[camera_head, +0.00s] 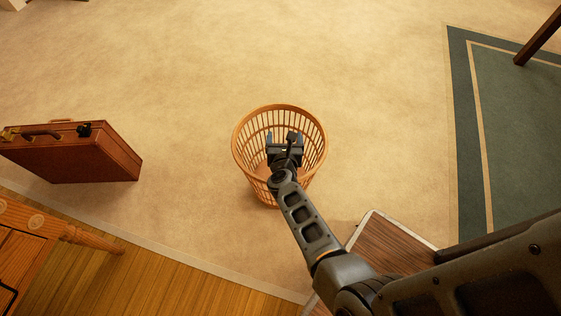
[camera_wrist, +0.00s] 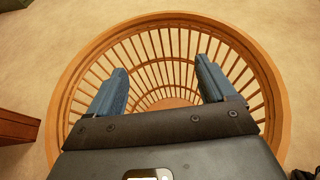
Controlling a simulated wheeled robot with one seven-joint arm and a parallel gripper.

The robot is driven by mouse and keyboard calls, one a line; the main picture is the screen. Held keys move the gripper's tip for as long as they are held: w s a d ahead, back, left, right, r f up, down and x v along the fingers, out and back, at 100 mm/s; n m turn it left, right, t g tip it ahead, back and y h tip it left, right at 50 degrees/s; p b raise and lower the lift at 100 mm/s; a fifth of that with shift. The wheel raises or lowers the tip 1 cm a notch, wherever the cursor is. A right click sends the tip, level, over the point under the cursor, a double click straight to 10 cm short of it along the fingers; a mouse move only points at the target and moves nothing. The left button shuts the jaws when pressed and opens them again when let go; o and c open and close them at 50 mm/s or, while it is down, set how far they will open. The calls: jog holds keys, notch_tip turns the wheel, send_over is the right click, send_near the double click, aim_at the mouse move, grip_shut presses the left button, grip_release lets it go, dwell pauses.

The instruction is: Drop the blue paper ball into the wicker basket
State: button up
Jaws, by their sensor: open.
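The wicker basket (camera_head: 280,107) stands upright on the beige carpet in the middle of the head view. Its round rim and slatted wall fill most of the wrist view (camera_wrist: 165,17). My gripper (camera_head: 285,137) is over the basket's opening, within the rim as seen from above. Its two blue-grey fingers are spread apart with nothing between them in the wrist view (camera_wrist: 162,66). I see no blue paper ball in either view. Part of the basket's floor is hidden behind my gripper.
A brown briefcase (camera_head: 75,155) stands on the carpet at the left. A wooden-topped piece with a pale edge (camera_head: 385,245) is below right of the basket, partly behind my arm. A green bordered rug (camera_head: 520,130) lies at the right.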

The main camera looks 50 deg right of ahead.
jog(key=p+v, duration=0.1)
jog(key=v, duration=0.5)
jog(key=shift+s+a, duration=0.2)
jog(key=shift+s, duration=0.1)
jog(key=shift+r, duration=0.1)
